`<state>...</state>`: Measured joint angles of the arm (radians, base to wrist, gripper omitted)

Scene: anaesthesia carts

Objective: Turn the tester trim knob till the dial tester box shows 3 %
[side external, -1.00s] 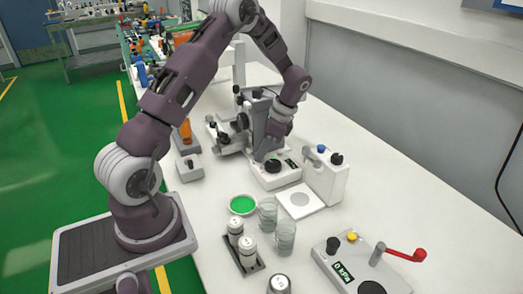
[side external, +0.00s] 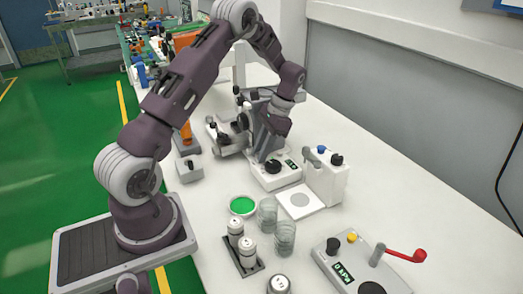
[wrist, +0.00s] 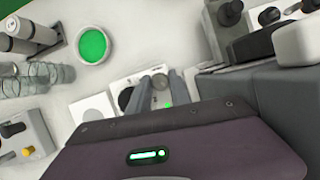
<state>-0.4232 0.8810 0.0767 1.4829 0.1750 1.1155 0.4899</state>
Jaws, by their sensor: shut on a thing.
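The dial tester box (side external: 268,182) is a low white box with a large black dial (side external: 273,166) and a small dark display with green characters (side external: 292,164), too small to read. My gripper (side external: 259,155) points down over the box's far left part and is shut on what appears to be the trim knob, mostly hidden by the fingers. In the wrist view, the two grey fingers of my gripper (wrist: 160,98) come down on the box (wrist: 122,82). The dark dial (wrist: 125,98) shows beside the left finger, and some green display glow shows between the fingers.
A white box with blue and black caps (side external: 326,178) stands close right of the tester. A white pad (side external: 300,200), a green dish (side external: 242,205) and clear cups (side external: 285,238) lie nearer. A box with a red crank (side external: 405,254) sits front right. Grey equipment crowds behind.

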